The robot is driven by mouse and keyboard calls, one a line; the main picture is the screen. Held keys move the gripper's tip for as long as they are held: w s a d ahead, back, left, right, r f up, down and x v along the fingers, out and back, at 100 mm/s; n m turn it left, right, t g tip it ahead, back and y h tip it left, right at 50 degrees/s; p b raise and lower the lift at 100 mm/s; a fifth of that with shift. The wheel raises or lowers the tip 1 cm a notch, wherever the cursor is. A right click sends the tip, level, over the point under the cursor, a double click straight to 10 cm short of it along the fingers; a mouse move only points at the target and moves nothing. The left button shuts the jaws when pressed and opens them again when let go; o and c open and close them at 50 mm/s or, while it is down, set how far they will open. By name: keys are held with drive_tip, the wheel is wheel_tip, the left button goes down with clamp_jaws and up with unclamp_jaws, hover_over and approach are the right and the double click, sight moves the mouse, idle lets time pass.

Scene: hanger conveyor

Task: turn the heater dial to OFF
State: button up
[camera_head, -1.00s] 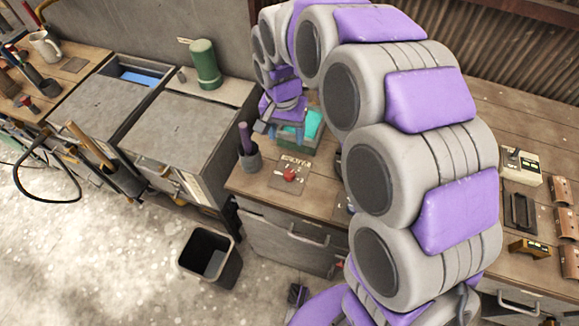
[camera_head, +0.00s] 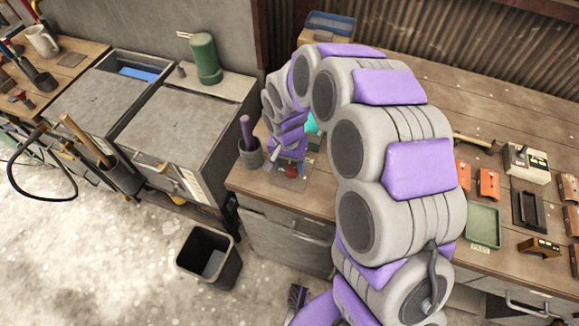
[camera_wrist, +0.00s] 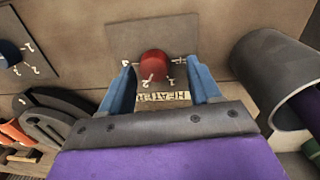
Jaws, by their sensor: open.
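The red heater dial (camera_wrist: 153,65) sits on a grey plate (camera_wrist: 181,38) in the wrist view, with a label reading HEATER (camera_wrist: 163,97) on the near side. Contact or exact height cannot be told. In the head view the dial (camera_head: 291,171) is partly hidden by my gripper (camera_head: 285,160), which is above the bench's left end.
A dark cup with a purple handle (camera_head: 249,150) stands left of the dial. A blue knob (camera_wrist: 9,54) on another plate lies left in the wrist view. A green tray (camera_head: 482,226) is on the bench at right. A black bin (camera_head: 209,256) stands on the floor.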

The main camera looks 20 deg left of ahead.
drive_tip(key=shift+d+f, duration=0.25)
drive_tip(key=shift+f, duration=0.25)
drive_tip(key=shift+d, duration=0.25)
drive_tip(key=shift+a, duration=0.3)
drive_tip(key=c, duration=0.5)
drive_tip(key=shift+d, duration=0.1)
drive_tip(key=c, duration=0.5)
drive_tip(key=shift+c, duration=0.2)
